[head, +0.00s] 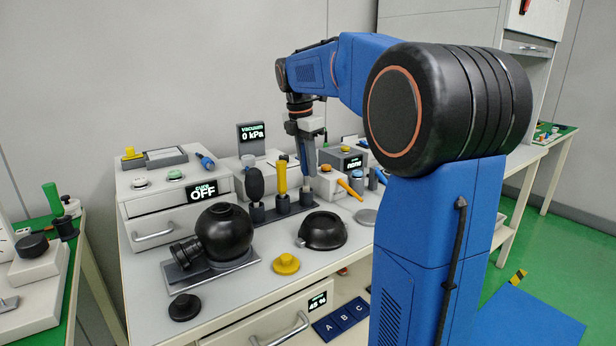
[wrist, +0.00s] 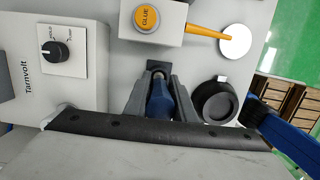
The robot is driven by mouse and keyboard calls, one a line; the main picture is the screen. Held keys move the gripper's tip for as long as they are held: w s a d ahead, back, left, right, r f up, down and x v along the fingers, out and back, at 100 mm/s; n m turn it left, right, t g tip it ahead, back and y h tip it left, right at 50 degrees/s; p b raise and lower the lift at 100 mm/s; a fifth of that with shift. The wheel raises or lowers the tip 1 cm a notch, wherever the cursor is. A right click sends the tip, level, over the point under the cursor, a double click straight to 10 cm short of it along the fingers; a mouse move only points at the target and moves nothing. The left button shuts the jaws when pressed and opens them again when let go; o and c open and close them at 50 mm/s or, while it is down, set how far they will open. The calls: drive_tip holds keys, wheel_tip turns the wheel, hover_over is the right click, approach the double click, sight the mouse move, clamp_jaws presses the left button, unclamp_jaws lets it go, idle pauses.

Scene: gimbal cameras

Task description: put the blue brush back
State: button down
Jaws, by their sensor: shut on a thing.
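My gripper (head: 308,172) points down over the back part of the bench, at the right end of the dark brush rack (head: 268,213). In the wrist view my gripper (wrist: 158,80) is shut on a blue handle (wrist: 158,107), which I take for the blue brush. The brush's far end is hidden, and in the head view the fingers mostly hide it. A small dark block (wrist: 156,65) shows just beyond the fingertips; I cannot tell whether the brush touches it. A black-headed brush (head: 256,183) and a yellow-handled brush (head: 281,176) stand upright in the rack.
Right of my gripper is the glue box (wrist: 133,30) with an orange lever (wrist: 205,32). A black dome (head: 322,231), a yellow knob (head: 286,263) and a black sphere on a stand (head: 224,232) occupy the front. Some bare bench lies between them.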

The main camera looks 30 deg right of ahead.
sight(302, 145)
drive_tip(key=shift+f, duration=1.65)
drive_tip(key=shift+f, duration=0.1)
drive_tip(key=c, duration=1.5)
unclamp_jaws()
drive_tip(key=r, duration=0.4)
drive_tip(key=a+r, duration=0.1)
drive_tip(key=r, duration=0.3)
drive_tip(key=a+r, duration=0.1)
drive_tip(key=r, duration=0.3)
drive_tip(key=shift+s, duration=0.1)
